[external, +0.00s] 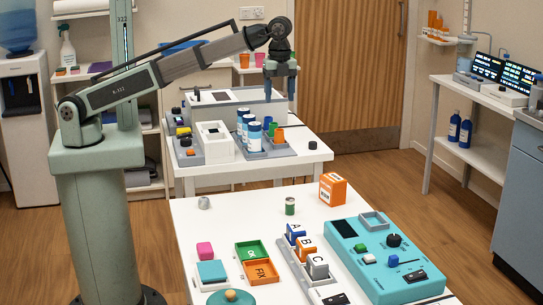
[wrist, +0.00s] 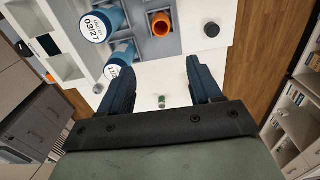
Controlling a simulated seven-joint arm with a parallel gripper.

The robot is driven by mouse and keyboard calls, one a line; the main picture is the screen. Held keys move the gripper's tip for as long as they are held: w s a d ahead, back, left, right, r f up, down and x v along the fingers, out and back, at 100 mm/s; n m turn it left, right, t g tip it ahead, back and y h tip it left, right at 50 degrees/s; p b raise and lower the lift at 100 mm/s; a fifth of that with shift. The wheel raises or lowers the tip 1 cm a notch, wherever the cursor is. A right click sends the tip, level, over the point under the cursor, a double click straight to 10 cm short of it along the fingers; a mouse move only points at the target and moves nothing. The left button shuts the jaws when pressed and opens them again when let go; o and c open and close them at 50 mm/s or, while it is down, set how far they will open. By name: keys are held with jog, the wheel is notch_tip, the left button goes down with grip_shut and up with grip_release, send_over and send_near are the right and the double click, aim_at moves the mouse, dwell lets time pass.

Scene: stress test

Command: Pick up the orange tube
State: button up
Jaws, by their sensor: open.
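The orange tube (external: 278,136) stands in a grey rack (external: 262,153) on the far white table, beside blue-and-white bottles. In the wrist view the orange tube (wrist: 160,24) shows its open round mouth, beyond my fingertips near the top of the picture. My gripper (external: 280,92) points down above the rack, with clear air between its fingertips and the tube. In the wrist view my gripper (wrist: 160,68) has its two blue fingers apart with nothing between them.
Several blue bottles (external: 254,136) with white labels stand close to the left of the tube. A grey box (external: 235,96) stands behind the rack. A dark knob (external: 312,145) sits to its right. The near table (external: 240,215) holds coloured blocks and a teal device (external: 385,268).

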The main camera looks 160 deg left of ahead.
aim_at(279, 132)
jog(key=f, duration=0.2)
jog(key=s+f, duration=0.1)
jog(key=f, duration=0.5)
jog(key=shift+s+a+f, duration=0.1)
jog(key=shift+s+a, duration=0.1)
jog(key=shift+s, duration=0.05)
jog(key=shift+s+f, duration=0.2)
jog(key=shift+f, duration=2.45)
jog(key=c, duration=1.1)
jog(key=shift+r, duration=0.1)
